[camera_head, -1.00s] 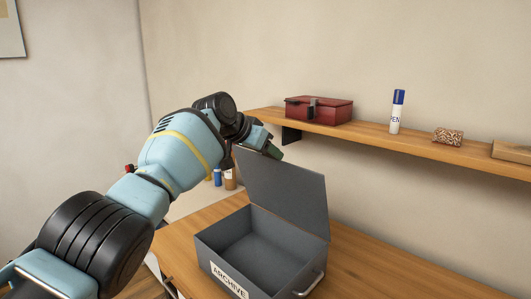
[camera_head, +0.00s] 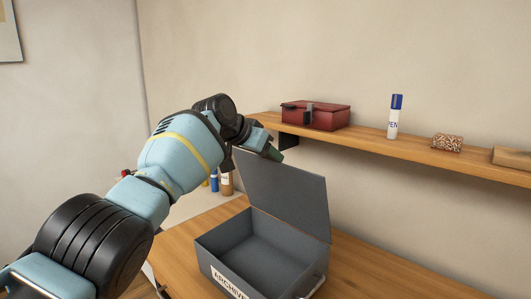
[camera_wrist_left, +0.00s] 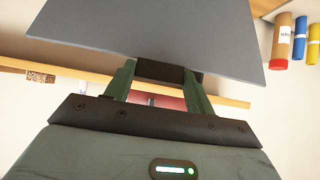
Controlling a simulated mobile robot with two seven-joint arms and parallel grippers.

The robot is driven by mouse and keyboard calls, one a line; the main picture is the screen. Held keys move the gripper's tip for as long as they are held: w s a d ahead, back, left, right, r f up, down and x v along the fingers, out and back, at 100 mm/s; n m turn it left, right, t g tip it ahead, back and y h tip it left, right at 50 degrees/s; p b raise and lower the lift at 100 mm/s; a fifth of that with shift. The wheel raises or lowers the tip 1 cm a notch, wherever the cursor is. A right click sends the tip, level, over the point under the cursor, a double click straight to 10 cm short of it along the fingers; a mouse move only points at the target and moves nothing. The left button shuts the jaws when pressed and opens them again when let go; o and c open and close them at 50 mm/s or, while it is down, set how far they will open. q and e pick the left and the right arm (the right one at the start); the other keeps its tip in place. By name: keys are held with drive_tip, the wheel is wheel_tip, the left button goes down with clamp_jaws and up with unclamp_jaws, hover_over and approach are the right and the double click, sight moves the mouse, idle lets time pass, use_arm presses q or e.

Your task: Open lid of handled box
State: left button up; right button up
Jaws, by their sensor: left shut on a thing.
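A grey box labelled ARCHIVE (camera_head: 206,255) stands on the wooden table with its empty inside showing. A metal handle is at its right end. Its lid (camera_head: 285,190) stands raised, nearly upright, along the back edge; its flat face fills the top of the left wrist view (camera_wrist_left: 150,28). My left gripper (camera_head: 274,153) is at the lid's upper left edge. In the left wrist view its green fingers (camera_wrist_left: 160,78) are shut on a dark block at the lid's edge. My right gripper is not in view.
A wooden wall shelf (camera_head: 370,143) behind the lid holds a red case (camera_head: 316,115), a white and blue tube (camera_head: 395,117) and a patterned block (camera_head: 447,142). The table right of the box looks clear.

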use_arm(q)
drive_tip(key=shift+r, duration=0.15)
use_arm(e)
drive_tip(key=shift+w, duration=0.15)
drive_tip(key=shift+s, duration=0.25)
use_arm(q)
drive_tip(key=o, duration=1.4)
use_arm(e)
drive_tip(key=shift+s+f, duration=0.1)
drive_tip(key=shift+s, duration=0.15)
use_arm(q)
drive_tip(key=p+v, duration=0.2)
drive_tip(key=v, duration=0.5)
drive_tip(key=shift+s+a, duration=0.2)
drive_tip(key=shift+s, duration=0.1)
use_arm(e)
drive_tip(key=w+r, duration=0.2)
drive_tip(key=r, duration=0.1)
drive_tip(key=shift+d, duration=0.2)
use_arm(q)
drive_tip(key=shift+r, duration=0.1)
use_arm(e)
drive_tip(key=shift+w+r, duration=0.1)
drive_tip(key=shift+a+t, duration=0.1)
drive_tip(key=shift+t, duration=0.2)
